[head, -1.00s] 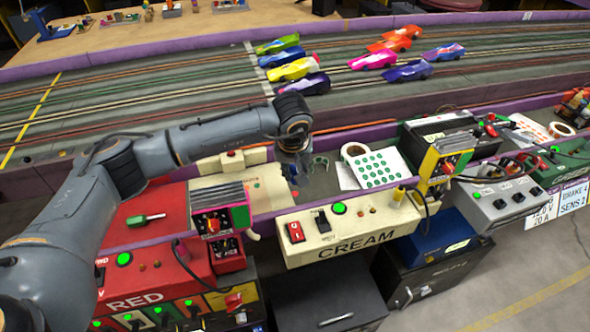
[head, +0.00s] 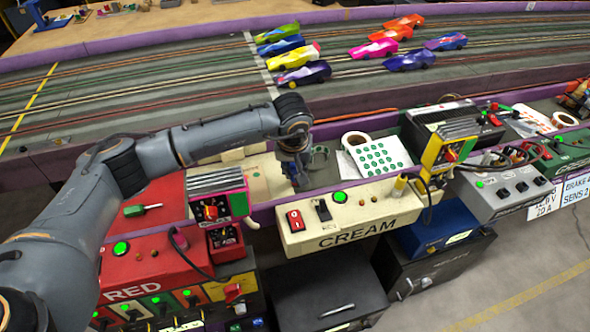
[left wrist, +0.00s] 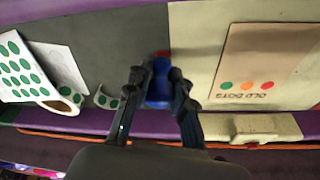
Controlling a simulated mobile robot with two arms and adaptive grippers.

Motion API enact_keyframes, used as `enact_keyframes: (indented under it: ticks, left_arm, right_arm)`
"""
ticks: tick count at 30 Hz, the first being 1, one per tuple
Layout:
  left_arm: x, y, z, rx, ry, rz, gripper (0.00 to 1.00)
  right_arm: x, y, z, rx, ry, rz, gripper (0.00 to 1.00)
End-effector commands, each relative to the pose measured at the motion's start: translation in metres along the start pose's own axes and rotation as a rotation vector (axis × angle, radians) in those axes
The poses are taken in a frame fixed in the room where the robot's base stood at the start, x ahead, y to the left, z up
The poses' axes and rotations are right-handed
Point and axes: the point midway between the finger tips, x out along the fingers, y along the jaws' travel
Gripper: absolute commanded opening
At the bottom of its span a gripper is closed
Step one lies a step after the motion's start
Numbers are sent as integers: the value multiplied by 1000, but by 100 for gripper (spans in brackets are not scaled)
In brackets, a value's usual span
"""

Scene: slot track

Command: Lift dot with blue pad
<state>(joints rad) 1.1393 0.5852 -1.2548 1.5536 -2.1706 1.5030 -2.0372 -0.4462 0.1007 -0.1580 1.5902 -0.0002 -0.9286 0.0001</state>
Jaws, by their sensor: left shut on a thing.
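My left gripper (head: 297,176) is over the counter behind the cream control box. In the left wrist view the left gripper (left wrist: 160,88) is shut on the blue pad (left wrist: 159,78), which points at the counter. A small red dot (left wrist: 162,53) shows at the pad's tip, partly hidden by it; I cannot tell whether they touch. A tan card (left wrist: 262,68) reading "OLD DOTS" lies to the right in that view, with green, orange and red dots on it. My right gripper is not in view.
A white sheet of green dots (head: 378,153) and a white tape roll (head: 354,141) lie right of the gripper. The cream box (head: 345,222) stands in front, a red box (head: 150,262) at left. Several cars (head: 303,73) are on the track behind.

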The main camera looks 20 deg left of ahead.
Motion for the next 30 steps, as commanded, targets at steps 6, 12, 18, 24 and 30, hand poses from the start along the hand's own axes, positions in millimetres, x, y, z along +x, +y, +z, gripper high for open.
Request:
enact_keyframes:
  ticks: [6,12,18,24,30]
  left_arm:
    - [0,0,0,0,0,0,0]
    - [0,0,0,0,0,0,0]
    - [1,0,0,0,0,0,0]
    - [2,0,0,0,0,0,0]
    - [3,0,1,0,0,0,0]
  right_arm:
    - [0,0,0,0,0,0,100]
    - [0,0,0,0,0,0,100]
    - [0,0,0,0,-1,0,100]
    - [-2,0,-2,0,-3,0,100]
    - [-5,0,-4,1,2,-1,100]
